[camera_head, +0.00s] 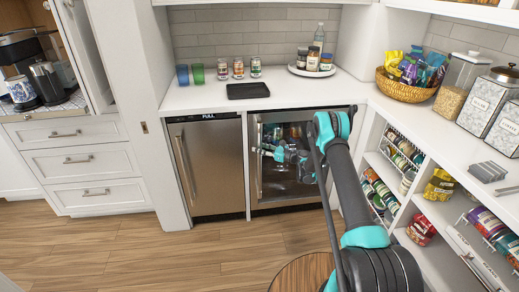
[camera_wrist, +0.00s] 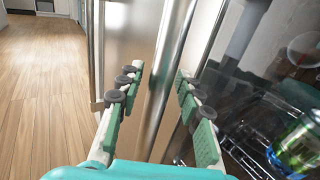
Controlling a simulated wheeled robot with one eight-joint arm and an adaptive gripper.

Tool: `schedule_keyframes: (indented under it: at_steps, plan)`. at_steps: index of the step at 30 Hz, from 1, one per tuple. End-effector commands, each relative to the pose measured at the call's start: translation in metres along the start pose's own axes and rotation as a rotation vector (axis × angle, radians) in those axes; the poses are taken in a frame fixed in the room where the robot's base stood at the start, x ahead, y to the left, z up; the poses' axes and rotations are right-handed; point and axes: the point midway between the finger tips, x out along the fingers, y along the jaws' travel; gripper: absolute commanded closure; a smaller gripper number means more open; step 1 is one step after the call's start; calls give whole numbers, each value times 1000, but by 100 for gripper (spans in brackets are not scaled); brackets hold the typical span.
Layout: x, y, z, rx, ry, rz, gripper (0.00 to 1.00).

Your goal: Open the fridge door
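The fridge (camera_head: 297,185) is the under-counter unit with a steel-framed glass door, right of a solid steel unit. Its door looks shut. Its vertical handle (camera_head: 259,178) runs along the left side of the door. My gripper (camera_head: 262,150) is at the upper part of this handle. In the wrist view, my gripper (camera_wrist: 159,72) is open, with one finger on each side of the steel handle bar (camera_wrist: 168,62). Gaps show between the bar and both fingers, so it does not look gripped. The fridge's inside, with a wire rack and a can (camera_wrist: 297,145), shows through the glass.
The steel unit (camera_head: 212,165) marked FULL stands close on the left, with its own handle (camera_head: 184,165). The counter (camera_head: 205,97) is above. Open shelves (camera_head: 437,212) with packets and cans stand at the right. The wooden floor (camera_head: 150,250) in front is largely clear.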

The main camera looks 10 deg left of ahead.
Motion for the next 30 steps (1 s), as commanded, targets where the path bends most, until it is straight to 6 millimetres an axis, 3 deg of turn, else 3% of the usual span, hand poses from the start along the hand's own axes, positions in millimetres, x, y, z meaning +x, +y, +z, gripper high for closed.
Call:
schedule_keyframes:
  at_steps: [1, 8, 23, 26, 30]
  plan:
    - [0, 0, 0, 0, 0, 0, 74]
    - [0, 0, 0, 0, 0, 0, 100]
    - [-7, 3, 0, 0, 0, 9, 100]
    - [-20, 9, 0, 0, 0, 27, 100]
    - [-56, 23, 0, 0, 0, 75, 100]
